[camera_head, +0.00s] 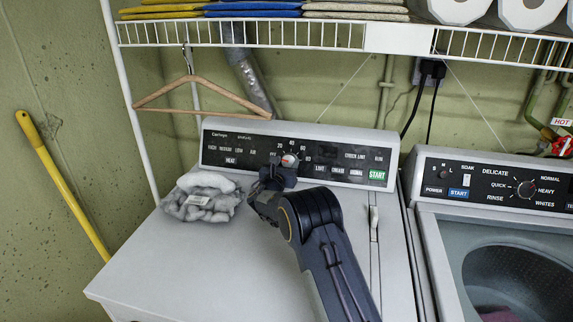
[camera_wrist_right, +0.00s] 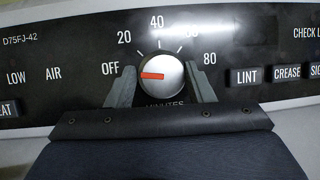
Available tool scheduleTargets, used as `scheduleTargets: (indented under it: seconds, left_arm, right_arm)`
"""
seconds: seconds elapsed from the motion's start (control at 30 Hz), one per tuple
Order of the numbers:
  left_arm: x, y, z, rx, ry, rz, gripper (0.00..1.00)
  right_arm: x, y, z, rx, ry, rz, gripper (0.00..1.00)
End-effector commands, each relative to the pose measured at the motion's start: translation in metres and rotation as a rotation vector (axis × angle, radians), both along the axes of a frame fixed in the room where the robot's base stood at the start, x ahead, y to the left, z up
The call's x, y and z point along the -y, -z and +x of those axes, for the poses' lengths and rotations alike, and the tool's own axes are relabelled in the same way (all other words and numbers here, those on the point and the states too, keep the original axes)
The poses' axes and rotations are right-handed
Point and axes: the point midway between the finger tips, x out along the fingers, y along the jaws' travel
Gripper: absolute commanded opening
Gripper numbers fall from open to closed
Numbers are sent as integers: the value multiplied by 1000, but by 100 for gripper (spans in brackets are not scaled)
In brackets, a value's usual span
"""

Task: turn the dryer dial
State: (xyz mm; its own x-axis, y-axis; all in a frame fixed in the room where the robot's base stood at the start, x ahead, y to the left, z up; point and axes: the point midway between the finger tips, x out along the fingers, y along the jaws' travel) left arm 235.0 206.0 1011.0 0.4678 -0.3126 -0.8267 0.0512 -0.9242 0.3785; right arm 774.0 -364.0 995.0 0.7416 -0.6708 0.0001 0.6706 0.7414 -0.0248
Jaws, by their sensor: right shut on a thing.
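The dryer dial (camera_head: 290,160) is a round silver knob with a red pointer on the dryer's black control panel (camera_head: 235,140). In the right wrist view, the dial (camera_wrist_right: 168,72) has its red pointer turned left, toward the OFF mark. Marks for 20, 40 and 80 minutes run around it. My right gripper (camera_head: 284,167) is at the panel, with one grey finger on each side of the dial, shut on it. The right gripper (camera_wrist_right: 161,86) also frames the dial in the wrist view and hides part of the MINUTES label. My left gripper is not in view.
Crumpled grey cloth (camera_head: 203,195) lies on the dryer top (camera_head: 160,250), left of my arm. A washer (camera_head: 495,185) with an open tub stands at the right. A wire shelf (camera_head: 245,36) with a wooden hanger (camera_head: 205,82) is above. A yellow pole (camera_head: 65,190) leans left.

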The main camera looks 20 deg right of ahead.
Motion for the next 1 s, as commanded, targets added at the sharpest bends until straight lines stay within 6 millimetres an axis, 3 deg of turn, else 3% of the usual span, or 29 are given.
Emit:
scheduleTargets:
  seconds: [0.47, 0.73, 1.0]
  left_arm:
    - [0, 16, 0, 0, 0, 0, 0]
    - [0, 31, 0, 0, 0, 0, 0]
    - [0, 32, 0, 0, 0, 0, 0]
  right_arm:
    - [2, 3, 0, 70, 61, 90, 25]
    - [2, 2, 0, 193, 164, 254, 25]
    - [2, -1, 1, 331, 278, 437, 25]
